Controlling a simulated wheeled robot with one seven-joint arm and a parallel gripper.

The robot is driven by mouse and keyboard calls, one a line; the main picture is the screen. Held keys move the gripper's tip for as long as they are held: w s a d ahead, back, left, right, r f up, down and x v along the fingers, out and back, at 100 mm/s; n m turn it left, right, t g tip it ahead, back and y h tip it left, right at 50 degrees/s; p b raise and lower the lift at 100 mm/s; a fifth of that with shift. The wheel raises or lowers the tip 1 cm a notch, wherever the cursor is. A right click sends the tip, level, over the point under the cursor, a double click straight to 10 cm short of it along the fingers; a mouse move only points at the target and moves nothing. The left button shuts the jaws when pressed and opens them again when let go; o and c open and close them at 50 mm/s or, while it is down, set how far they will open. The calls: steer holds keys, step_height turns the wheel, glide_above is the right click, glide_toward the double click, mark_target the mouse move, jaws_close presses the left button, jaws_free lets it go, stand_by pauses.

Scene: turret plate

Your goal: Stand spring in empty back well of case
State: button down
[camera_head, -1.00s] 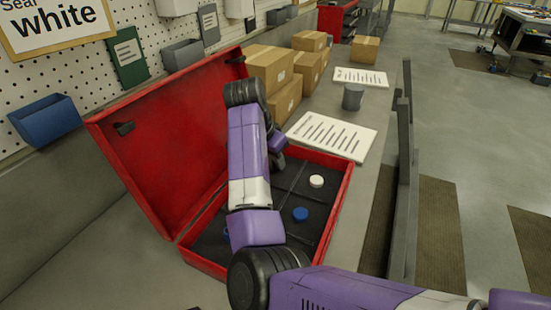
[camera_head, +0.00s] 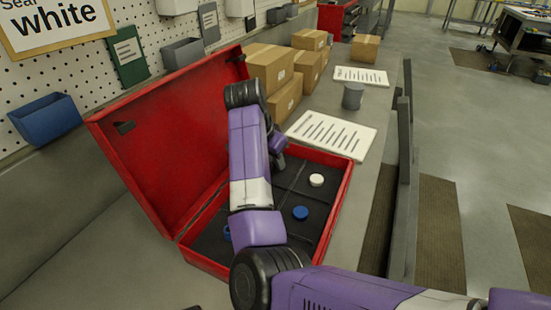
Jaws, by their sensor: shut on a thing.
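The red case (camera_head: 345,200) stands open on the bench, its lid tilted back to the left. Its dark inside is split by thin dividers. A white round piece (camera_head: 316,180) and a blue round piece (camera_head: 301,213) sit in separate wells. Another blue piece (camera_head: 227,233) shows partly at the left behind my arm. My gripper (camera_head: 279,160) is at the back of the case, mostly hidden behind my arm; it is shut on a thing. The spring itself cannot be made out, and my arm covers part of the back wells.
Cardboard boxes (camera_head: 271,70) stand behind the case. A white printed sheet (camera_head: 332,135) lies just beyond its back right corner, with a grey cup (camera_head: 353,96) farther back. The raised lid (camera_head: 165,150) stands close to my arm's left.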

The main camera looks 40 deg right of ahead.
steer(key=c, duration=1.2)
jaws_free()
steer(key=shift+b+v, duration=0.4)
steer(key=shift+v, duration=3.55)
steer(key=shift+d, duration=0.1)
